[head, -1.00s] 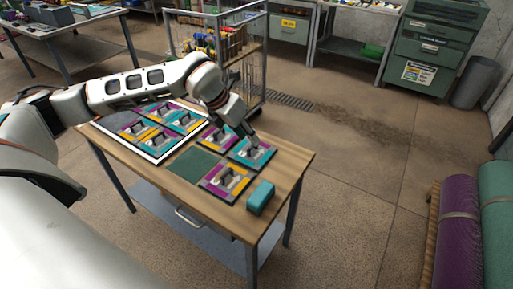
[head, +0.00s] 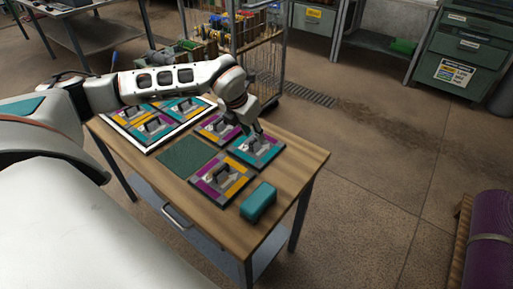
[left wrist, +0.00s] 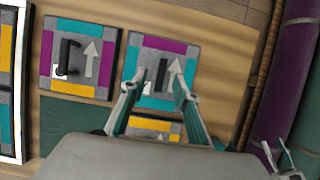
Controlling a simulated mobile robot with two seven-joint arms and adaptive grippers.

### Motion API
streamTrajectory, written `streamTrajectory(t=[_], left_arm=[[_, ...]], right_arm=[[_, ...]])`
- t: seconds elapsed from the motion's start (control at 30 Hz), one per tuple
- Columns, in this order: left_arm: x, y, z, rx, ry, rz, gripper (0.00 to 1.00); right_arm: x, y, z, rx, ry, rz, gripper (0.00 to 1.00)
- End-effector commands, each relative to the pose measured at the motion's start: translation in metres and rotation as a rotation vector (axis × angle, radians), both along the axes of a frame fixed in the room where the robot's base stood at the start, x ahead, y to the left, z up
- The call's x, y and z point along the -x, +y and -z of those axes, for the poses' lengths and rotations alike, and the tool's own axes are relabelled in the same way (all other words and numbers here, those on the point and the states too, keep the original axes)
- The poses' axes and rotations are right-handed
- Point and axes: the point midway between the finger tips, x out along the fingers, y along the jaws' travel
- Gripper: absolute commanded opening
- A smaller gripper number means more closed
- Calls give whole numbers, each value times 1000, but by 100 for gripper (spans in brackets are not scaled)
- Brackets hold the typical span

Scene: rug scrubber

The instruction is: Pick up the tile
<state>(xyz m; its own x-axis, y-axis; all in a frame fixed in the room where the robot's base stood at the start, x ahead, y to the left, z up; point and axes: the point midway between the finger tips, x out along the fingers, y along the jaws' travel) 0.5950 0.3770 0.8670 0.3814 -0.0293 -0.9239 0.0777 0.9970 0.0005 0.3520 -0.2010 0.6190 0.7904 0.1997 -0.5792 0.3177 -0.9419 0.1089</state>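A teal-edged tile (head: 266,157) lies flat near the right side of the worktable, with a grey centre, a dark upright handle and an arrow. In the left wrist view this tile (left wrist: 182,46) has a purple strip too. My left gripper (head: 252,131) is over it. The left wrist view shows its fingers (left wrist: 156,95) apart, one on each side of the handle (left wrist: 162,75), with no visible grip. Two spread fingers at the lower right of that view look like my right gripper (left wrist: 279,158); it appears empty and is outside the head view.
Similar tiles lie behind (head: 211,128) and in front (head: 205,187). A bare green patch (head: 187,157) is left of them, and a white-framed board (head: 150,147) holds several tiles. A teal block (head: 258,203) sits near the front edge.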

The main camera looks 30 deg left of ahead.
Motion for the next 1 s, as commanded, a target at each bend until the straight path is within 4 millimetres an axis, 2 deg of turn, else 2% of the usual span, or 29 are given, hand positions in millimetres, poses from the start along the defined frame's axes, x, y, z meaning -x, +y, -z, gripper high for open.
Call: streamTrajectory(t=[0.1, 0.23, 0.57, 0.67, 0.7, 1.0], left_arm=[[-5, -3, 18, 1, 3, -1, 31], [-12, -3, 33, 0, 2, -1, 31], [-15, -3, 38, 1, 0, 0, 31], [-15, -3, 38, 1, 0, 0, 5], [-15, -3, 38, 1, 0, 0, 0], [-15, -3, 38, 1, -1, 0, 0]], right_arm=[[-2, -1, 0, 1, -3, 2, 40], [-2, -1, 2, 2, -1, 2, 40], [-2, -1, 2, 3, 0, 4, 40], [-2, -1, 2, 3, 0, 4, 40], [-2, -1, 3, 3, 0, 4, 40], [-2, -2, 2, 3, 0, 4, 40]])
